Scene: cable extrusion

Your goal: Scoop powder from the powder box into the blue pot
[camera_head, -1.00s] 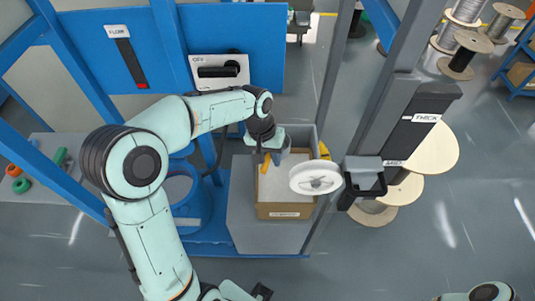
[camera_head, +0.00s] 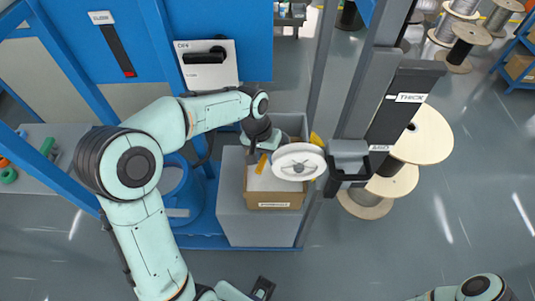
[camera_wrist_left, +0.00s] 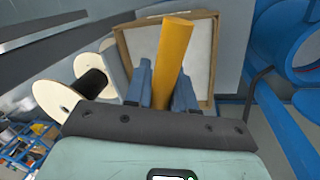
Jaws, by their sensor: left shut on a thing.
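The powder box (camera_head: 275,201) is an open cardboard box with pale powder, standing on a grey block. In the left wrist view its brown rim (camera_wrist_left: 124,50) frames the pale powder. My left gripper (camera_head: 260,155) is over the box's left part. It is shut on the orange scoop handle (camera_wrist_left: 173,62), which stands between its two blue-grey fingers (camera_wrist_left: 162,92). The scoop's bowl cannot be made out. The blue pot (camera_head: 196,201) stands left of the box, partly behind my left arm; blue round parts also show at the right of the wrist view.
A white spool (camera_head: 298,162) overlaps the box's right side in the head view. A grey post (camera_head: 358,105) with a black bracket stands right of it. Large cable reels (camera_head: 422,138) are farther right. A blue frame and panel (camera_head: 105,60) stand behind the left arm.

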